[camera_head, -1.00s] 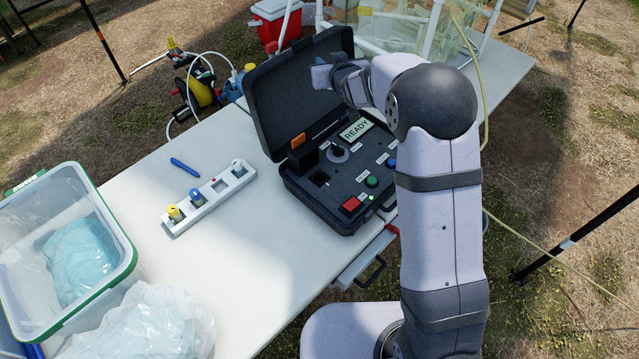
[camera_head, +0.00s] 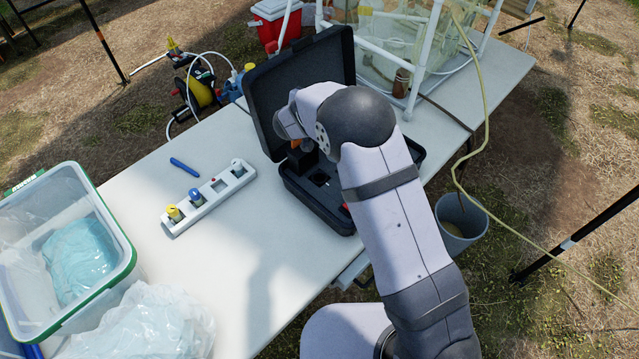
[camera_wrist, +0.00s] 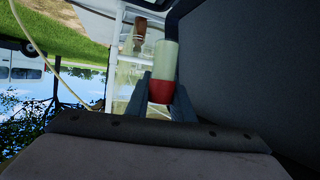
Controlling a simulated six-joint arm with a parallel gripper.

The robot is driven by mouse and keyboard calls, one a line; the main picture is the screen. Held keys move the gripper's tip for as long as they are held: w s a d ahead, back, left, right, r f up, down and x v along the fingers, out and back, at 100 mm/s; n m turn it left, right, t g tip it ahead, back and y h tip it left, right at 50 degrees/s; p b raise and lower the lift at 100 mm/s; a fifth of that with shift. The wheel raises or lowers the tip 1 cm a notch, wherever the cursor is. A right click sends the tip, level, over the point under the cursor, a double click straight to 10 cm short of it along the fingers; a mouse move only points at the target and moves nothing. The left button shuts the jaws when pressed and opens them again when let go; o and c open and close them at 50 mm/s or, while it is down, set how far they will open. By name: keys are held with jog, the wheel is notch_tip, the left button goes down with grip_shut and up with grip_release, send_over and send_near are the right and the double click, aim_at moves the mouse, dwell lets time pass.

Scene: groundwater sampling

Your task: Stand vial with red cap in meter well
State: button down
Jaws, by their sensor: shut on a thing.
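In the wrist view, my gripper (camera_wrist: 163,98) is shut on the vial with red cap (camera_wrist: 163,62). Its fingers grip the sides of the red cap (camera_wrist: 162,92), and the pale vial body extends away from my gripper. In the head view, my wrist is over the open black meter case (camera_head: 318,207), in front of its raised lid. My arm hides my fingers, the vial and most of the meter panel there. A dark square opening (camera_head: 320,179) still shows on the panel; I cannot tell if it is the meter well.
The white vial rack (camera_head: 215,202) with yellow, blue and white caps stands left of the case, a blue pen (camera_head: 184,167) beside it. A clear tub (camera_head: 112,262) is far left. The raised case lid (camera_head: 300,85) stands close behind my wrist. A grey bucket (camera_head: 461,218) is at right.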

jog(key=s+a+f+m+g+h, duration=0.2)
jog(key=s+f+m+g+h, duration=0.15)
jog(key=s+f, duration=0.6)
jog(key=shift+t, duration=0.45)
jog(key=shift+f+p, duration=1.25)
jog(key=shift+f, duration=3.4)
jog(key=shift+f, duration=0.2)
jog(key=c, duration=1.9)
grip_release()
jog(key=shift+b, duration=0.3)
jog(key=shift+c, duration=0.2)
jog(key=shift+o, duration=0.6)
jog(key=shift+r, duration=0.15)
jog(key=shift+r+p, duration=0.15)
jog(key=shift+p, duration=0.3)
jog(key=b+v, duration=0.3)
jog(key=v, duration=0.9)
jog(key=shift+b, duration=0.4)
